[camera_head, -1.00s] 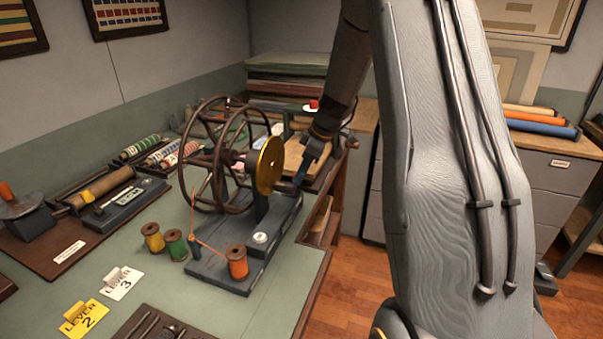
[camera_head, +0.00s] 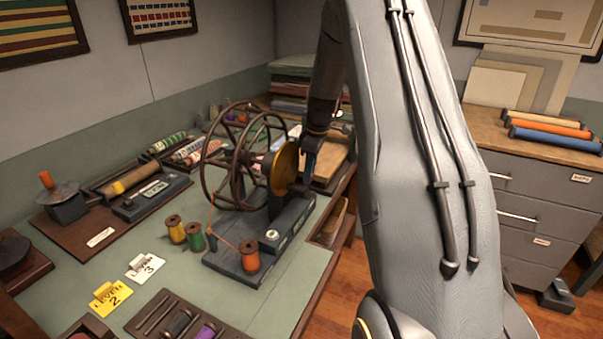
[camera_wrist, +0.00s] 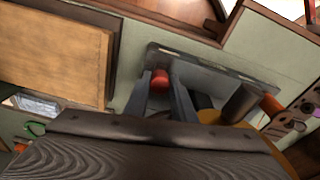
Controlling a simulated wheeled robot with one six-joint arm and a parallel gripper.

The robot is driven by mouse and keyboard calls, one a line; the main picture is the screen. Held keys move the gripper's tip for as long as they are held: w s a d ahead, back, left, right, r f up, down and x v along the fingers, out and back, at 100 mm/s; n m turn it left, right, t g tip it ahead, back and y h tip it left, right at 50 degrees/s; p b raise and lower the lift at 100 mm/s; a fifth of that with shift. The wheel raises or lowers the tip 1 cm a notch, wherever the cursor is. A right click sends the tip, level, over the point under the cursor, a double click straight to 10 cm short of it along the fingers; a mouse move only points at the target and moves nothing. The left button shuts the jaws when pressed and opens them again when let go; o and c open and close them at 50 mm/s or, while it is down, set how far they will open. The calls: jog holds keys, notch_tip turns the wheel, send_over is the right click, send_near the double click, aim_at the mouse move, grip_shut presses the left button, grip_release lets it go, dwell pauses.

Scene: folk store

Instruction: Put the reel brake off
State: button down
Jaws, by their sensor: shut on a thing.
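The reel stand (camera_head: 222,262) sits on the green bench top, with a dark spoked wheel (camera_head: 236,150) and a brass disc (camera_head: 285,168) on its axle. My gripper (camera_head: 306,180) is at the right side of the disc, low over the back end of the stand. In the wrist view, a red knob (camera_wrist: 160,79) shows between the two grey fingers of my gripper (camera_wrist: 160,88), which are shut on it. It looks like the end of the brake lever. The rest of that lever is hidden by the gripper and wrist. The brass disc also shows in the wrist view (camera_wrist: 209,116).
Orange (camera_head: 249,256), green (camera_head: 194,236) and yellow (camera_head: 176,230) thread spools stand near the stand's front. Lever cards, yellow (camera_head: 110,298) and white (camera_head: 145,266), stand front left. A wooden board (camera_head: 330,164) lies behind my gripper. Drawers (camera_head: 527,205) stand right; floor shows between.

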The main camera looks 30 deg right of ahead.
jog(key=c, duration=1.5)
grip_release()
jog(key=shift+r, duration=0.1)
jog(key=shift+s+d+r+b, duration=0.15)
jog(key=shift+r+b, duration=0.25)
jog(key=shift+r, duration=0.85)
jog(key=shift+s+d+r+b, duration=0.15)
jog(key=shift+r+b, duration=0.3)
jog(key=shift+r, duration=0.8)
jog(key=shift+s+d+r+b, duration=0.15)
jog(key=shift+r+b, duration=0.25)
jog(key=shift+r, duration=0.85)
jog(key=shift+a, duration=0.1)
